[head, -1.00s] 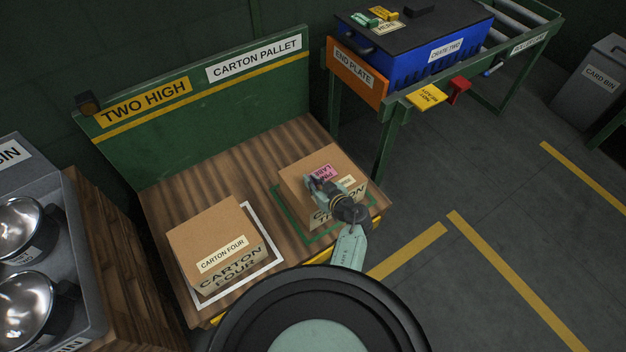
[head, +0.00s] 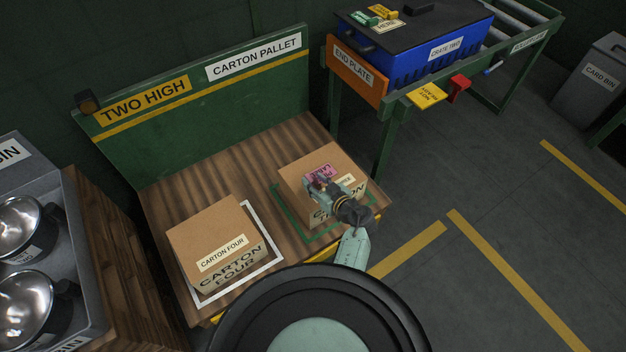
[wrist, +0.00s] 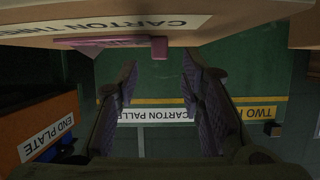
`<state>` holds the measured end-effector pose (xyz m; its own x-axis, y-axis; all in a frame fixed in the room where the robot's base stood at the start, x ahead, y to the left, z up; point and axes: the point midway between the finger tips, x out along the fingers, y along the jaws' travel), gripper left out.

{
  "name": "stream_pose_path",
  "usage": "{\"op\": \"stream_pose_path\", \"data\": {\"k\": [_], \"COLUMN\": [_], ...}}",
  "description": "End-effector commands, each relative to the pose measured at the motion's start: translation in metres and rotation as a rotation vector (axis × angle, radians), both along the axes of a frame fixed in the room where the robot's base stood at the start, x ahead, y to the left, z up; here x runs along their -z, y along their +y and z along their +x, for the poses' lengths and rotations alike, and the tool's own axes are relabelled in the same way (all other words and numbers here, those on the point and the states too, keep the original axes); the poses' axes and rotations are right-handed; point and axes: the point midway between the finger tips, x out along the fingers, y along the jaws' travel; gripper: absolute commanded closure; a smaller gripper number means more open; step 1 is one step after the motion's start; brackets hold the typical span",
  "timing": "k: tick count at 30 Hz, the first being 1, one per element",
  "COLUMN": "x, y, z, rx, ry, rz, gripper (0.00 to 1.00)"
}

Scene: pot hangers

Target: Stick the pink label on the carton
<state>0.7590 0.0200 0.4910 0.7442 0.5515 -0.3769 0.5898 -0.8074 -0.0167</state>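The carton (head: 312,161), marked CARTON THREE, sits on the right of the wooden pallet top inside a green outline. The pink label (head: 318,172) is on its top face, behind the cream CARTON THREE label. In the wrist view the pink label (wrist: 100,42) lies flat against the carton, with a small pink tab (wrist: 158,48) standing off it. My gripper (head: 328,182) is low over the carton at the label's near side. In the wrist view my gripper (wrist: 158,75) has its two fingers apart with nothing between them. The fingers hide part of the label in the head view.
Carton four (head: 212,235) stands to the left in a white outline. The green CARTON PALLET board (head: 210,105) rises behind. A green bench with a blue crate (head: 425,65) stands at back right. Steel pans (head: 20,300) are at far left.

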Motion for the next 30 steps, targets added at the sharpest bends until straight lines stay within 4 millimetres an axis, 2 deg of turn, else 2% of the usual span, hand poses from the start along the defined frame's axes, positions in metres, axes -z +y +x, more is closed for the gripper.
{"op": "stream_pose_path", "data": {"k": [9, 15, 26, 30], "x": [-0.025, -0.035, -0.038, -0.040], "y": [-0.038, -0.052, -0.056, -0.054], "z": [-0.051, -0.071, -0.076, -0.073], "rx": [0.004, 0.003, 0.000, -0.008], "ry": [0.001, 0.001, 0.001, -0.010], "rz": [0.000, 0.001, 0.000, -0.006], "gripper": [0.64, 0.64, 0.64, 0.72]}}
